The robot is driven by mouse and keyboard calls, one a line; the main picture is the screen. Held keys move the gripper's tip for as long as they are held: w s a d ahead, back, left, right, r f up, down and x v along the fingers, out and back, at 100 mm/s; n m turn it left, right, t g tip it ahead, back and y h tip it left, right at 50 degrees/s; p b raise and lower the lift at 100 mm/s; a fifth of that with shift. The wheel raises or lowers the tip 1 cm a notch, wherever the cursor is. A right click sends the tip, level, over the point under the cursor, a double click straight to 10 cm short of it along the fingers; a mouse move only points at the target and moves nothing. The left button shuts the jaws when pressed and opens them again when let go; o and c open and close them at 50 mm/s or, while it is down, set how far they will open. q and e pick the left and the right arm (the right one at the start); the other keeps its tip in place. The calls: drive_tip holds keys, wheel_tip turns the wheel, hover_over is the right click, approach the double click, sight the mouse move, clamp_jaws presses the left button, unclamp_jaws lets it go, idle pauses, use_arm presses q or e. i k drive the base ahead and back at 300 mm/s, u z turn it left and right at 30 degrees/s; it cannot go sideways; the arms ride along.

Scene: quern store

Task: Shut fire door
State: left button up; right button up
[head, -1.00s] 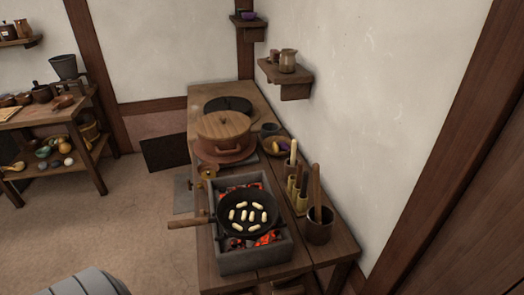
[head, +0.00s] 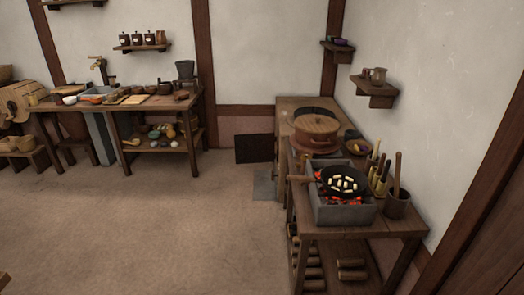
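A dark flat panel (head: 254,149), which looks like the fire door, stands out to the left of the cooking bench (head: 290,112) near the back wall. It appears swung open, away from the bench side. The opening it belongs to is hidden from this angle. A grey slab (head: 264,186) lies on the floor in front of it, beside the bench. Neither of my grippers shows in the head view.
A lidded pot (head: 316,132) sits on the bench. Nearer, a pan (head: 343,182) of pale pieces rests over a glowing brazier (head: 343,212), its handle jutting left. Logs (head: 352,270) lie below. A worktable (head: 160,104) stands at back left. The floor (head: 150,225) between is clear.

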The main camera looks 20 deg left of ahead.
sight(254, 147)
drive_tip(key=u, duration=0.65)
drive_tip(key=i, duration=0.6)
drive_tip(key=u, duration=0.9)
drive_tip(key=i, duration=2.15)
drive_tip(key=z, duration=1.3)
drive_tip(key=i, duration=1.2)
drive_tip(key=u, duration=1.15)
drive_tip(key=i, duration=1.1)
drive_tip(key=z, duration=0.55)
drive_tip(key=i, duration=0.85)
drive_tip(key=z, duration=0.8)
